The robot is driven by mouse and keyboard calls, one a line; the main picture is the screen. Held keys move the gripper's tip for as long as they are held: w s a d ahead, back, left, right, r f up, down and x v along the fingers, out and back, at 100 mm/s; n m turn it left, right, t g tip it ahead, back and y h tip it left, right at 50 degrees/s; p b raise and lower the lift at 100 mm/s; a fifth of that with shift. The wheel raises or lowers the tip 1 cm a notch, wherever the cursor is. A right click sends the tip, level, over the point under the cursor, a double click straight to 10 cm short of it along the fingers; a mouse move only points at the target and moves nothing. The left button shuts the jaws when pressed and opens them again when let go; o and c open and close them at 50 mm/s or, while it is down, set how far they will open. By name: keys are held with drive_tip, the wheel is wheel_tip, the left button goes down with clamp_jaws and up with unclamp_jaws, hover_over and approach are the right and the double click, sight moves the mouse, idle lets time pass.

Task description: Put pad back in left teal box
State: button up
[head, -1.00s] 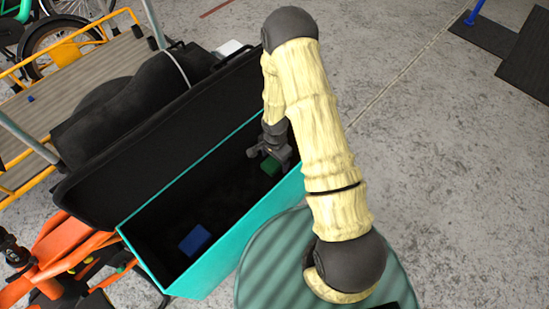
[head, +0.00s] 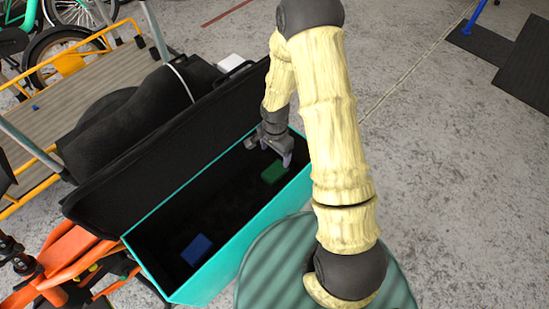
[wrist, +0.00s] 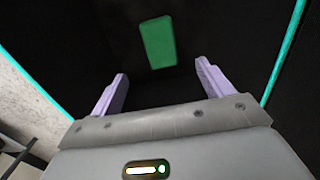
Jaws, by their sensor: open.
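The teal box (head: 262,213) stands open beside my base, with a black inside. A green pad (head: 273,172) lies in its far right end. The green pad also shows in the wrist view (wrist: 158,42), ahead of my fingertips and apart from them. A blue pad (head: 197,249) lies in the near left end of the box. My gripper (head: 271,158) is over the far end of the box, above the green pad. In the wrist view my gripper (wrist: 160,82) has its two lilac fingers wide apart with nothing between them.
The box's black lid (head: 165,150) stands open along its left side. An orange bike frame (head: 75,258) is at lower left. A cart with yellow rails (head: 70,118) stands at upper left. The concrete floor at right is clear up to dark ramps (head: 510,55).

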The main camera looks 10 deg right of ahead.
wheel_tip(320, 180, up, 6)
drive_tip(key=p, duration=0.1)
drive_tip(key=shift+r, duration=0.15)
idle(0.5)
drive_tip(key=s+d+r+n+t, duration=0.1)
drive_tip(key=s+d+r+n, duration=0.1)
drive_tip(key=s+r+n, duration=0.55)
drive_tip(key=s+d+r+n+t, duration=0.2)
drive_tip(key=s+r+n, duration=0.15)
drive_tip(key=r, duration=0.65)
wheel_tip(320, 180, up, 24)
drive_tip(key=p, duration=2.4)
drive_tip(key=shift+s+a+f, duration=0.15)
drive_tip(key=shift+s+a, duration=0.05)
drive_tip(key=shift+s, duration=0.2)
drive_tip(key=shift+c, duration=0.5)
